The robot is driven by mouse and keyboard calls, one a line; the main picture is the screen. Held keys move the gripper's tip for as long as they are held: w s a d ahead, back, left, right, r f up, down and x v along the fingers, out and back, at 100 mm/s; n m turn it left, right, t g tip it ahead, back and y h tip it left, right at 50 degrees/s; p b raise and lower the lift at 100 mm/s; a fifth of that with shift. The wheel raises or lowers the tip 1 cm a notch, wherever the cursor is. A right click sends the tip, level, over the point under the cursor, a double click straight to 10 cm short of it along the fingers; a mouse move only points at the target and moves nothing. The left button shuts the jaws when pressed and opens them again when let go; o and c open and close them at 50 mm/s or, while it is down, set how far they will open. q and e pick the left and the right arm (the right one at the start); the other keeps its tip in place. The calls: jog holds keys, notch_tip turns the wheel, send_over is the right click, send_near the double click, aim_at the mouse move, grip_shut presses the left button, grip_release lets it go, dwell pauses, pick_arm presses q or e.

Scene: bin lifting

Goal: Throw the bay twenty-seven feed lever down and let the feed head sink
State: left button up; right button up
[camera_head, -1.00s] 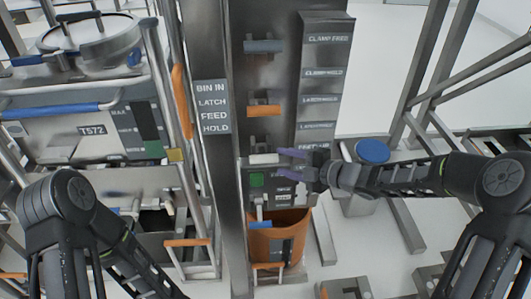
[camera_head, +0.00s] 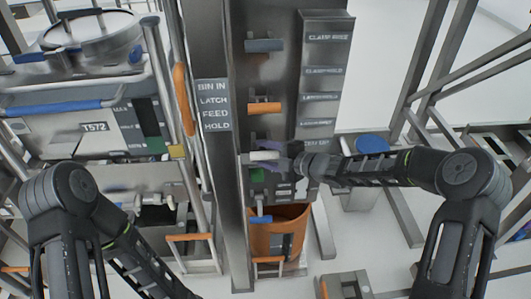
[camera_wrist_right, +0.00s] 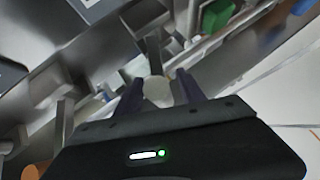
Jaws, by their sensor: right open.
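A white lever handle (camera_head: 264,155) sticks out from the grey steel column, below an orange handle (camera_head: 264,108) and a grey-blue handle (camera_head: 264,46). A label plate (camera_head: 214,106) beside them reads BIN IN, LATCH, FEED, HOLD; I cannot tell which word belongs to which handle. My right gripper (camera_head: 268,155) is open at the white handle, its purple fingers on either side of it. In the right wrist view the pale round handle end (camera_wrist_right: 157,92) lies between the open fingers; contact is unclear. My left gripper is out of view. The feed head cannot be made out.
A green-marked panel (camera_head: 257,174) sits just below the white handle. An orange bin (camera_head: 262,240) stands beneath it. A T572 vessel frame (camera_head: 60,145) is at the left. Steel frame posts stand at the right, with pale floor (camera_head: 375,60) between.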

grip_shut()
dwell(0.4)
dwell(0.9)
